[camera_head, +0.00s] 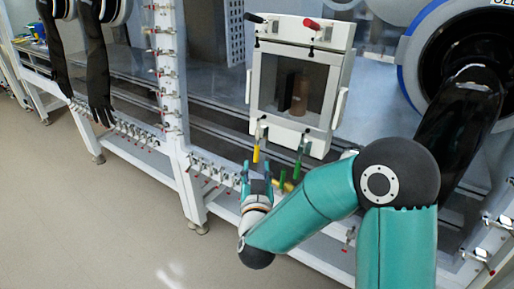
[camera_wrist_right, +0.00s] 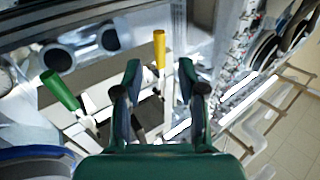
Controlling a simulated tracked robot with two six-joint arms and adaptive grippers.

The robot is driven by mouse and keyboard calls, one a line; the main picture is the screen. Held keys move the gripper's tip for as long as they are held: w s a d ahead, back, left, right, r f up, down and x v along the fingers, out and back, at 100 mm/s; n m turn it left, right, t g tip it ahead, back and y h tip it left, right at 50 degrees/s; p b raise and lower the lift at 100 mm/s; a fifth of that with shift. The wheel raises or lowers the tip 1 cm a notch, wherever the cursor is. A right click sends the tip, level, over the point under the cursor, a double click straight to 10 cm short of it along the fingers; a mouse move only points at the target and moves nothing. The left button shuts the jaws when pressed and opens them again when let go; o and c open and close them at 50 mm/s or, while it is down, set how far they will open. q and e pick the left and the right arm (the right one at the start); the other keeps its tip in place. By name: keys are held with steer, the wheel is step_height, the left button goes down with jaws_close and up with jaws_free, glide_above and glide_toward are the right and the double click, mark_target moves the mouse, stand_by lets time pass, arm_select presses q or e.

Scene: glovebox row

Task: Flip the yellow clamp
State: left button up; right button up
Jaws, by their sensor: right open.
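The yellow clamp (camera_head: 256,155) has an upright yellow handle at the lower left of a white-framed window box. In the right wrist view, the yellow clamp (camera_wrist_right: 160,48) stands up just beyond my fingertips, roughly centred between them. My right gripper (camera_head: 257,174) is open and empty, just below the yellow handle in the head view. The right wrist view shows both fingers of my right gripper (camera_wrist_right: 159,78) spread apart. Whether a finger touches the handle cannot be told. My left gripper is not in view.
A green-handled clamp (camera_head: 298,168) stands right of the yellow one, and shows at left in the wrist view (camera_wrist_right: 60,90). The window box (camera_head: 342,60) has red (camera_head: 311,24) and black (camera_head: 254,18) handles on top. Black gloves (camera_head: 97,75) hang at left; floor there is clear.

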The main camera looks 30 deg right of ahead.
mark_target(256, 156)
steer(key=x, duration=0.7)
steer(key=shift+p, duration=0.35)
steer(key=shift+s, duration=0.1)
jaws_close()
